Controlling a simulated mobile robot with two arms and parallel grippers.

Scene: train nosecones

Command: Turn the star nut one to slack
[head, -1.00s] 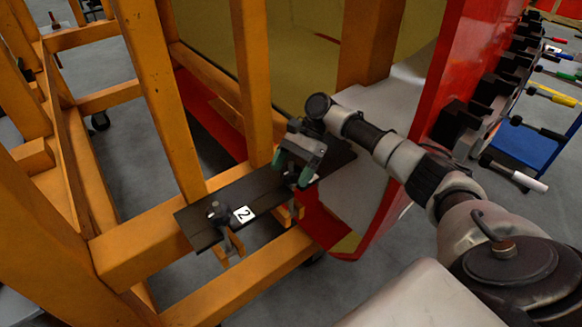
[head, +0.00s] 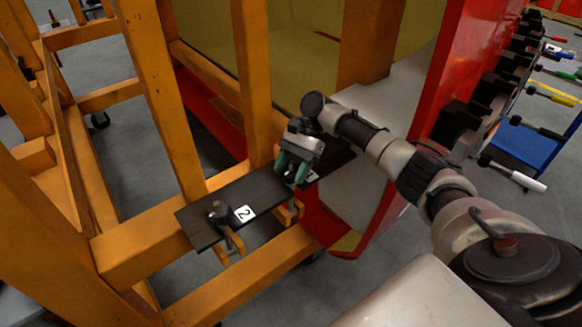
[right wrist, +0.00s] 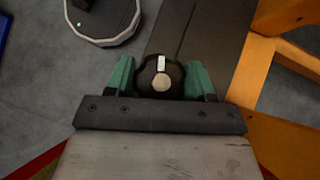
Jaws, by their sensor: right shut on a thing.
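My right gripper (head: 291,168) is over the far end of the dark plate (head: 262,186) on the orange frame. In the right wrist view its green fingers (right wrist: 160,80) are shut on a dark round nut (right wrist: 149,71) with a pale mark and a pale centre. I take it to be star nut one; no number label shows beside it. In the head view the gripper hides this nut. A second dark star nut (head: 219,211) stands at the near end of the plate beside a white label "2" (head: 244,213). My left gripper is not in view.
Orange posts (head: 256,80) rise close to the left of the gripper. A red nosecone edge (head: 452,70) is on the right. Several coloured-handled tools (head: 553,95) sit beyond it near a blue stand (head: 528,150).

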